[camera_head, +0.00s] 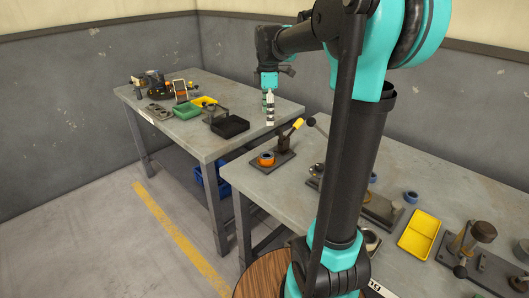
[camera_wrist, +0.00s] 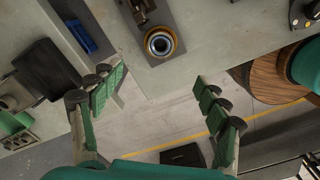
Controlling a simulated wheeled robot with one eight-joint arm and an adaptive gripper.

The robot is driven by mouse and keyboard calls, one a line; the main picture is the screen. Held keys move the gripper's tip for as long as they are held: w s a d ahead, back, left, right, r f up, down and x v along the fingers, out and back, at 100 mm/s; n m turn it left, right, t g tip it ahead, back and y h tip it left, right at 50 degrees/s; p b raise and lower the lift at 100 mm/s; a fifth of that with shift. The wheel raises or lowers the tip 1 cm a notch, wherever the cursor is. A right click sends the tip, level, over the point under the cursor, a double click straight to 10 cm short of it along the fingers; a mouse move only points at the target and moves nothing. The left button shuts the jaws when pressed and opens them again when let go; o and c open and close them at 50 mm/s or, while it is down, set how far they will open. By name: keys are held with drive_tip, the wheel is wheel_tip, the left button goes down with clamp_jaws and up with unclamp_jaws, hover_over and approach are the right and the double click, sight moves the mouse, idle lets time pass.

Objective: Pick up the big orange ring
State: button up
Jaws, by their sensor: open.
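The big orange ring (camera_head: 266,160) sits on a dark base plate (camera_head: 279,161) at the left end of the nearer table. In the wrist view the ring (camera_wrist: 151,43) shows from above, around a grey-blue round part with a dark centre. My gripper (camera_head: 268,121) hangs fingers down above the table area, behind and above the ring in the head view. In the wrist view my gripper (camera_wrist: 158,84) is open and empty, its fingers wide apart. The ring lies beyond the fingertips, near the top of that view, not between them.
A lever with a yellow grip (camera_head: 298,124) rises from the ring's base plate. A yellow tray (camera_head: 418,234) and metal fixtures stand farther right on this table. The other table holds a black bin (camera_head: 230,126), a green bin (camera_head: 187,111) and tools. A gap separates the tables.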

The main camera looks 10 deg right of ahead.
hover_over(267, 153)
drive_tip(key=s, duration=0.1)
wheel_tip(267, 153, down, 12)
drive_tip(key=shift+r, duration=0.2)
drive_tip(key=shift+s+a+f, duration=0.1)
drive_tip(key=shift+s+f, duration=0.05)
drive_tip(key=shift+f, duration=1.25)
drive_tip(key=shift+s+a+f, duration=0.1)
drive_tip(key=shift+f, duration=1.3)
drive_tip(key=c, duration=1.3)
drive_tip(key=shift+r, duration=0.1)
